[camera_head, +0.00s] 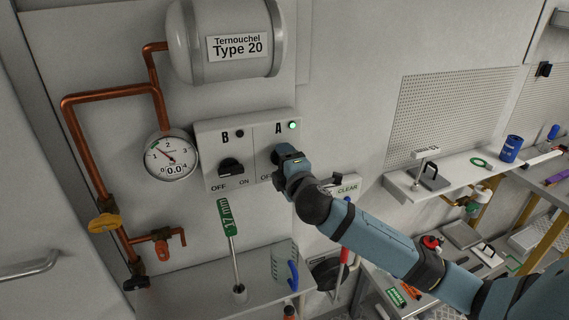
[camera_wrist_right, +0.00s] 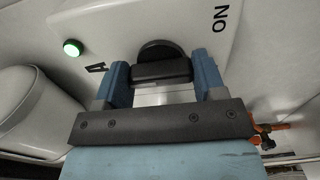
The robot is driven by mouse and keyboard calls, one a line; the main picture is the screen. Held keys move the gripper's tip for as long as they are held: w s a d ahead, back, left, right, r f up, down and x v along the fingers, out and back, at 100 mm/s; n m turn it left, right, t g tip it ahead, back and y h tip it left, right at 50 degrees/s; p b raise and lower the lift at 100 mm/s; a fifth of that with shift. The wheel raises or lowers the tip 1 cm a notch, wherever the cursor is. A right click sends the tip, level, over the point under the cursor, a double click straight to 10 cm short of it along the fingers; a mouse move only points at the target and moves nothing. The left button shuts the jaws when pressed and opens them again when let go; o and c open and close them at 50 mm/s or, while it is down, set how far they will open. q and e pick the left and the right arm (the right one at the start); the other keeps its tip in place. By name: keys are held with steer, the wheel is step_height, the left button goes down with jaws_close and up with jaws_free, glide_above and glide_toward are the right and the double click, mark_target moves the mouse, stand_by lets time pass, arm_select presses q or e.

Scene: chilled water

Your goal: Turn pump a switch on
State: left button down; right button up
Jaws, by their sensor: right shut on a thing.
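The pump switch panel (camera_head: 245,140) is on the wall, with a B side and an A side. The A side has a lit green lamp (camera_head: 293,125), also seen in the wrist view (camera_wrist_right: 73,48). My right gripper (camera_head: 284,160) covers the A switch in the head view. In the wrist view my right gripper's fingers (camera_wrist_right: 162,82) are on both sides of the black A switch knob (camera_wrist_right: 161,62), shut on it. The ON mark (camera_wrist_right: 221,20) shows beside the knob. The B switch (camera_head: 231,167) is black, under an unlit lamp (camera_head: 240,133). My left gripper is not in view.
A gauge (camera_head: 171,156) and copper pipes (camera_head: 75,140) are left of the panel, with a tank (camera_head: 225,40) above. A CLEAR label (camera_head: 347,189) is beside my right arm.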

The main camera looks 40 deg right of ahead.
stand_by(0.3)
steer(key=o, duration=0.9)
steer(key=b+v, duration=0.2)
steer(key=v, duration=1.1)
steer(key=shift+s+b, duration=0.3)
steer(key=shift+s, duration=0.1)
